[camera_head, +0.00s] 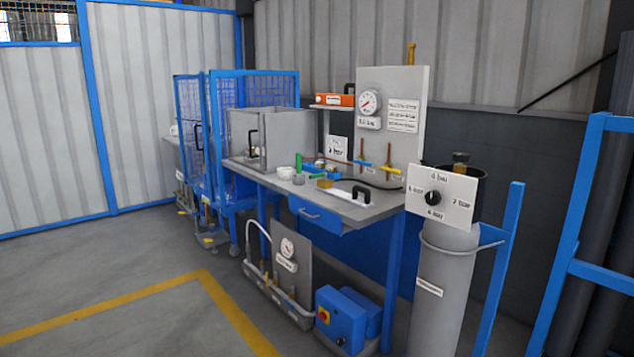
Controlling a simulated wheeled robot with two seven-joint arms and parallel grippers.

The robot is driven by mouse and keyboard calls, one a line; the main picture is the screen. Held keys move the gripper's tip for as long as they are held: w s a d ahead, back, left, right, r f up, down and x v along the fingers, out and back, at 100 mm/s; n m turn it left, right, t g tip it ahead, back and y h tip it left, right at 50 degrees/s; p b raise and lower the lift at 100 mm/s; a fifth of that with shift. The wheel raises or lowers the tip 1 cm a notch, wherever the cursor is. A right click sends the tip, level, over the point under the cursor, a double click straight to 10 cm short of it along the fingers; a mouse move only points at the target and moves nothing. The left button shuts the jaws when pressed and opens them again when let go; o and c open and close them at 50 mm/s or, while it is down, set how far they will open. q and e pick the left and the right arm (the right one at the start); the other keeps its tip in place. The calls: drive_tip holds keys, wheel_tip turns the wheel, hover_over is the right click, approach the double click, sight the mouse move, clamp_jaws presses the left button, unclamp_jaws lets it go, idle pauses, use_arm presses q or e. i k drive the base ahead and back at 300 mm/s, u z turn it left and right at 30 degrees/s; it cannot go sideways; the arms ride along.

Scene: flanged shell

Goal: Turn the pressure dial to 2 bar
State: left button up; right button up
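The pressure dial is a black round knob (433,198) on a white plate (457,187) at the right. The plate is fixed to a tall grey cylinder (440,285). Bar labels stand around the knob; the right one seems to read 2 bar, and the others are too small to read surely. I cannot tell which label the knob points to. A round pressure gauge (370,103) is on the upright panel behind the bench, with a small readout (369,123) under it. Neither of my grippers is in view.
The grey bench (340,204) carries a black-handled piece, small parts and valves. A blue motor box (343,318) and a second gauge panel (290,262) stand below. A blue frame (595,200) is at the right edge. The floor at front left is clear.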

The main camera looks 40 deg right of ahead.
sight(433, 197)
drive_tip(key=z, duration=0.3)
drive_tip(key=i, duration=1.6)
drive_tip(key=z, duration=0.9)
